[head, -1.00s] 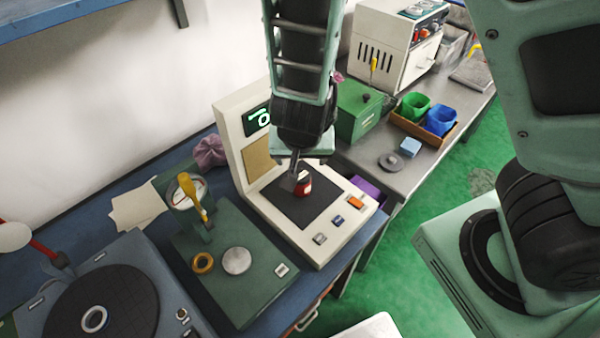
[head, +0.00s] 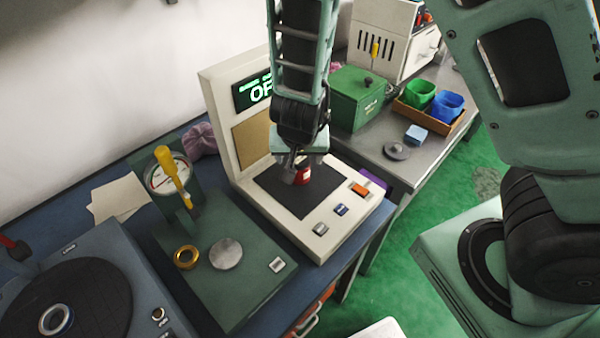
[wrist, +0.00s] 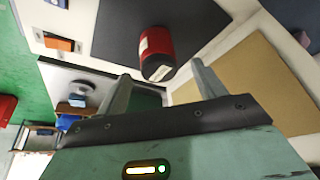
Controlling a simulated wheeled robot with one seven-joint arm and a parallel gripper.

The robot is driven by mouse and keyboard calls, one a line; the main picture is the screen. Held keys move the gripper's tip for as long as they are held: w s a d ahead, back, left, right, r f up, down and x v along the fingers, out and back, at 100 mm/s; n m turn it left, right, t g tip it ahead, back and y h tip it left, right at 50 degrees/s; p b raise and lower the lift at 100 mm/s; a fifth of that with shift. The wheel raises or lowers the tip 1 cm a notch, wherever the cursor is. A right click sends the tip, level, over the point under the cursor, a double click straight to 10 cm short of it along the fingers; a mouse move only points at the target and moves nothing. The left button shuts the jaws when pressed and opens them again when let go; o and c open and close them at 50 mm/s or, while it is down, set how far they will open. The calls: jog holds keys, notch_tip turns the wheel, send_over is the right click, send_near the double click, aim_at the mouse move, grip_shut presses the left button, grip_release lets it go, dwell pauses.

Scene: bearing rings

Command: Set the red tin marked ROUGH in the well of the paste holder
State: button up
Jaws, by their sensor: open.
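The red tin (head: 304,175) with a pale label stands on the black pad (head: 276,199) of a white bench machine. It is partly hidden by my gripper in the head view. The tin also shows in the wrist view (wrist: 158,54), ahead of the fingertips and roughly between them. My gripper (head: 293,178) is open and empty, close to the tin. Its two spread fingers show in the wrist view (wrist: 160,71). The lettering on the tin is too small to read. I cannot pick out the paste holder with certainty.
The white machine has an upright display panel (head: 252,92) behind the pad and coloured buttons in front. A green gauge stand (head: 222,286) with a brass ring and a metal disc is to the left. A tray of green and blue cups (head: 403,107) is at the right.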

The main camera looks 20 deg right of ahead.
aim_at(300, 159)
jog(key=b+x, duration=0.3)
jog(key=x, duration=0.2)
jog(key=shift+w+d, duration=0.1)
jog(key=c, duration=1.2)
jog(key=shift+c, duration=0.2)
jog(key=shift+r, duration=0.2)
